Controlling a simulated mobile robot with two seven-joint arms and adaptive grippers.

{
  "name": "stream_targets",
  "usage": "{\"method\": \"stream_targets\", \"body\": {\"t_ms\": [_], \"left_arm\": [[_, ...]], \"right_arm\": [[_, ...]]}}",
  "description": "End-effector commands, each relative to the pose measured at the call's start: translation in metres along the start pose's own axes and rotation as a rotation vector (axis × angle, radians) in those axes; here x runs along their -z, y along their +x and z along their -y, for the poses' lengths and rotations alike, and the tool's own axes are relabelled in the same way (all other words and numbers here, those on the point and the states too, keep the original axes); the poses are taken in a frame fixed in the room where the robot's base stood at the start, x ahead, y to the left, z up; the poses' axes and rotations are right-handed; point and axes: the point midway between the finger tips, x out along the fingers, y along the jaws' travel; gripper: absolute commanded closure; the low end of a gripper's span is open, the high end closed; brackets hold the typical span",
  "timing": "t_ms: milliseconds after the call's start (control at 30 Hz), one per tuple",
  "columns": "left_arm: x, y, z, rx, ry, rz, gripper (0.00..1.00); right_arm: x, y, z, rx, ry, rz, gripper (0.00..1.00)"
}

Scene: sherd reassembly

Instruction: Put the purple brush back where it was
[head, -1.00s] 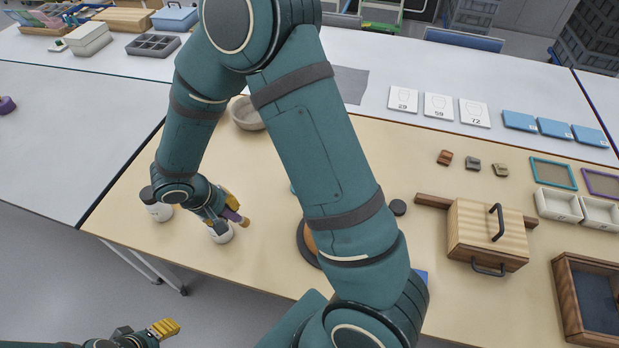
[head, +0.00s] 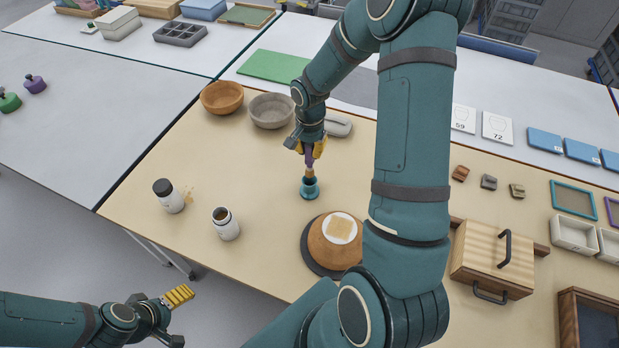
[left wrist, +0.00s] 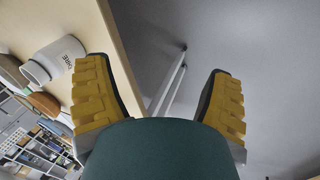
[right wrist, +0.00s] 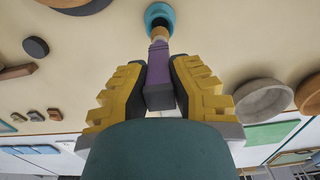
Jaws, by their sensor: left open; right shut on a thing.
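The purple brush (right wrist: 158,66) is in my right gripper (head: 308,148), whose yellow fingers are shut on its purple handle. The brush points down, its lower end at the mouth of a small teal holder (head: 309,190) on the table. The holder also shows in the right wrist view (right wrist: 158,14). I cannot tell how far the tip is inside it. My left gripper (head: 178,297) is open and empty, off the table's front edge; its spread fingers show in the left wrist view (left wrist: 160,92).
An open white jar (head: 226,225) and a dark-lidded jar (head: 168,197) stand at front left. An orange bowl (head: 221,97) and a grey bowl (head: 270,110) sit behind. A brown domed form (head: 325,248) stands close in front of the holder. A wooden box (head: 490,258) is at right.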

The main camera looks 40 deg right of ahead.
Motion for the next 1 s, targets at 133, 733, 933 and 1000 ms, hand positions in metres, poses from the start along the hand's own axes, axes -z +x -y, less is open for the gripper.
{"method": "stream_targets", "body": {"t_ms": [133,733,933,1000], "left_arm": [[-0.005,0.020,0.007,0.002,0.001,0.006,0.18],[-0.019,0.047,0.017,-0.001,0.011,0.036,0.18],[-0.019,0.048,0.017,-0.001,0.011,0.036,0.18],[-0.020,0.050,0.018,-0.001,0.011,0.037,0.18]], "right_arm": [[-0.001,0.031,0.000,-0.002,-0.002,0.002,1.00],[-0.001,0.084,0.000,-0.001,-0.004,0.000,1.00],[-0.001,0.085,0.000,-0.001,-0.004,0.000,1.00],[-0.001,0.087,0.000,-0.001,-0.004,0.000,1.00]]}}
